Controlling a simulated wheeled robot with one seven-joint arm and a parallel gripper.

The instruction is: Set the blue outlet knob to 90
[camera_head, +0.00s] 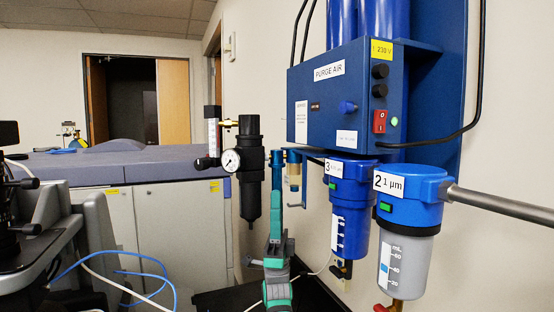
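My teal and dark grey arm rises from the bottom centre. Its end, my gripper (278,158), appears below and left of the box, apart from the blue knob in the picture. The fingers are too small and seen too edge-on to tell open from shut. A blue fitting (293,156) shows beside it.
A black filter regulator (249,170) with a round gauge (231,160) stands left of my gripper. A metal pipe (500,205) runs right. A red switch (380,121) sits on the box.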

